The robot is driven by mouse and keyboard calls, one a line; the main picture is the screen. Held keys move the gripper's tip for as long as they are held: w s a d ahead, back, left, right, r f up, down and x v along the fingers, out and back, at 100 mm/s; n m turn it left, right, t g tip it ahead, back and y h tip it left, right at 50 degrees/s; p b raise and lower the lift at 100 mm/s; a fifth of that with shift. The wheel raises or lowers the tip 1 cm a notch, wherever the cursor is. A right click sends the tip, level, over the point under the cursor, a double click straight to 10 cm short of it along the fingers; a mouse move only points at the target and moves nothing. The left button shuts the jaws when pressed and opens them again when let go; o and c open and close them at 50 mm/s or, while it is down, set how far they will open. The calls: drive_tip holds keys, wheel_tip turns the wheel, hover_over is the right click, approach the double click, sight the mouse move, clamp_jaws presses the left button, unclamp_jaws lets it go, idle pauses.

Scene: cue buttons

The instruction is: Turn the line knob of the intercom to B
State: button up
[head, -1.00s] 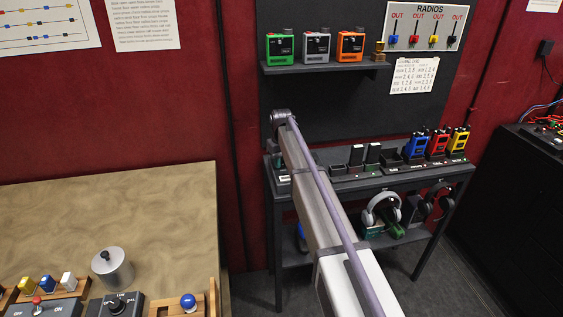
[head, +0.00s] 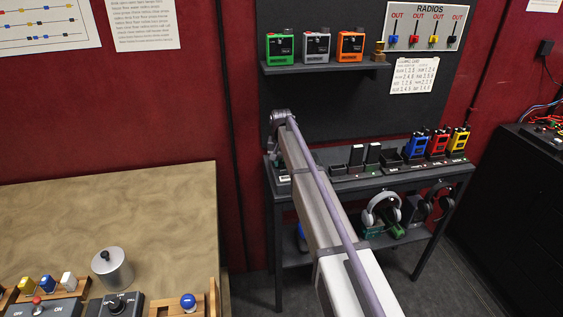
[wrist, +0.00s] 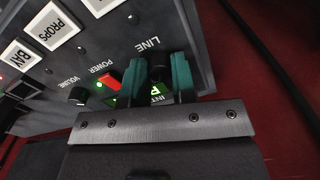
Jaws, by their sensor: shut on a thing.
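The intercom (wrist: 115,40) fills much of the wrist view as a dark grey panel tilted in the picture. Its line knob (wrist: 158,74) is a dark shape below the word LINE, mostly hidden between the fingers. My gripper (wrist: 159,72) has two teal fingers and is shut on this knob. I cannot tell which letter the knob points to. In the head view my arm runs to the back wall, and I cannot make out the gripper or intercom there.
On the panel beside the fingers are a red power switch (wrist: 108,83), a black volume knob (wrist: 78,96) and lit labels such as PROPS (wrist: 53,24). In the head view a dark table (head: 440,178) holds radios, with headphones (head: 382,208) below. A tan-topped table (head: 110,205) stands left.

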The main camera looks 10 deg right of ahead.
sight(281, 162)
drive_tip(key=o, duration=0.9)
wheel_tip(281, 162, up, 11)
drive_tip(key=p, duration=1)
drive_tip(key=shift+f+p, duration=0.1)
drive_tip(key=shift+p, duration=0.3)
drive_tip(key=s+n, duration=0.1)
drive_tip(key=s, duration=1.2)
drive_tip(key=s+f+n+b, duration=0.1)
drive_tip(key=s, duration=1.3)
drive_tip(key=s+n, duration=0.1)
drive_tip(key=s, duration=1.3)
drive_tip(key=shift+f, duration=0.2)
